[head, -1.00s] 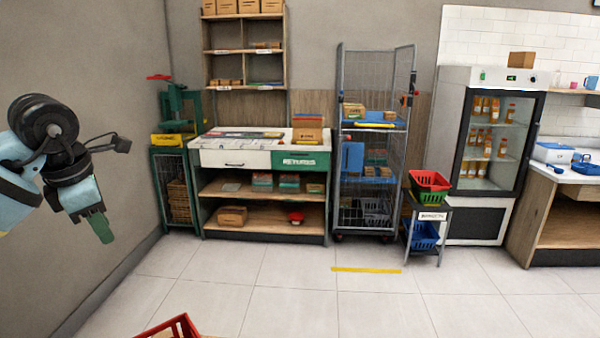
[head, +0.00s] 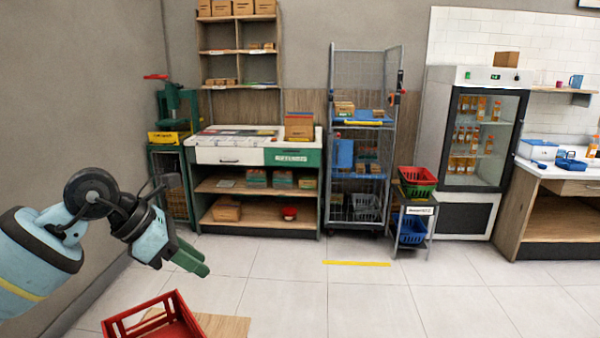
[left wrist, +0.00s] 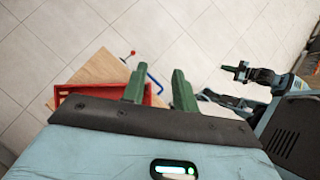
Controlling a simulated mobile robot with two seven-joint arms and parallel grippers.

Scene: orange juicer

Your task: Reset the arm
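My left gripper (head: 192,263) hangs at the left of the head view, past the red crate, with its green fingers pointing down to the right. In the left wrist view my left gripper (left wrist: 160,88) shows two green fingers standing apart with nothing between them. My right gripper (left wrist: 238,70) shows at the right of the left wrist view, with a small green tip. Its fingers are too small to tell open from shut, and it is out of the head view.
A red crate (head: 116,326) sits by a wooden board (head: 228,327) at the bottom of the head view. A blue bent handle (left wrist: 154,79) and a red-knobbed rod (left wrist: 132,53) show in the wrist view. A returns counter (head: 230,156) stands behind; the tiled floor (head: 290,302) is clear.

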